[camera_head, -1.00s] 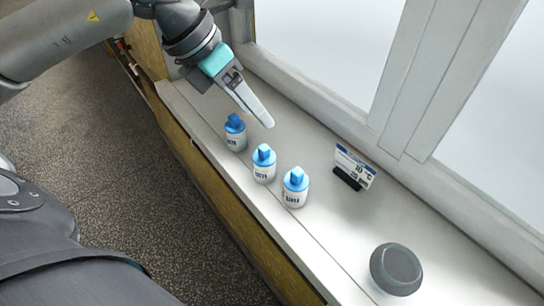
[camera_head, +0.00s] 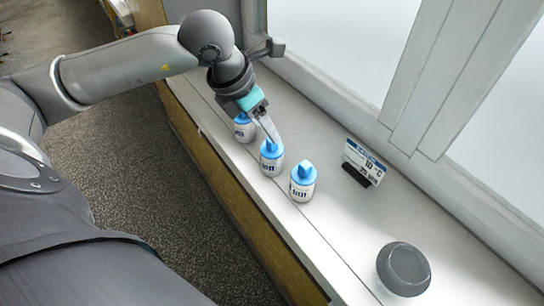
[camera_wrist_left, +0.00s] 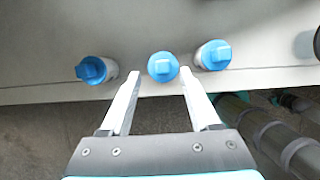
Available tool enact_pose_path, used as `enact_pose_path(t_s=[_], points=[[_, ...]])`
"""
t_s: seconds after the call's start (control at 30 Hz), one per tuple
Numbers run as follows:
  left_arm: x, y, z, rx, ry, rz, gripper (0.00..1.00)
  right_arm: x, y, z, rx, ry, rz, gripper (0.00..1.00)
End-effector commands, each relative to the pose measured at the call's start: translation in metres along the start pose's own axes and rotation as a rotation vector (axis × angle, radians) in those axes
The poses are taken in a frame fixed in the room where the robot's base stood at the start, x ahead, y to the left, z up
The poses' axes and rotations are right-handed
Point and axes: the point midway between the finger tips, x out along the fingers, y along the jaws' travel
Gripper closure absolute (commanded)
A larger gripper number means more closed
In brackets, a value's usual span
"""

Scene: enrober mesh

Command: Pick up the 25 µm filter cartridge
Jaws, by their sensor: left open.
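Three small white bottle-like cartridges with blue caps stand in a row on the sill: a far one (camera_head: 244,130), a middle one (camera_head: 271,160) and a near one (camera_head: 303,184). Their labels are too small to tell which is 25 µm. My left gripper (camera_head: 270,132) is open, its fingers pointing down over the middle cartridge and partly covering the far one. In the left wrist view, the middle blue cap (camera_wrist_left: 162,66) shows between and just beyond the open fingertips (camera_wrist_left: 160,74), with a cap on either side. I see no contact. My right gripper is not in view.
A small sign card (camera_head: 364,160) on a black foot stands right of the cartridges, near the window frame. A round grey device (camera_head: 404,270) sits at the lower right. The white sill (camera_head: 350,225) between them is clear; its front edge drops to the floor.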

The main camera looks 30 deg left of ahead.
Motion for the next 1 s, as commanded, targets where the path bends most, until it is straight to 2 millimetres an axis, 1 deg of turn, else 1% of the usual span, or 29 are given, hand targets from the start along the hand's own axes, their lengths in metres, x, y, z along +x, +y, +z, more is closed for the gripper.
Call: enact_pose_path(t_s=[0.03, 0.2, 0.33, 0.53, 1.0], points=[[0.009, -0.003, -0.002, -0.001, 0.002, -0.005, 0.38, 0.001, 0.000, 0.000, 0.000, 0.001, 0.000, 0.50], [0.033, -0.005, -0.003, -0.002, 0.001, -0.004, 0.38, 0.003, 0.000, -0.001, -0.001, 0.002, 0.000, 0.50], [0.039, -0.004, -0.002, 0.000, -0.001, -0.003, 0.38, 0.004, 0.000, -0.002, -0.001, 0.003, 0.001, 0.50], [0.038, -0.004, -0.002, 0.000, -0.001, -0.002, 0.39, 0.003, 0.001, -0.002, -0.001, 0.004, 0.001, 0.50], [0.038, -0.004, -0.002, 0.000, -0.001, -0.002, 0.92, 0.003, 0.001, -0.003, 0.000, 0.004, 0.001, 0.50]])
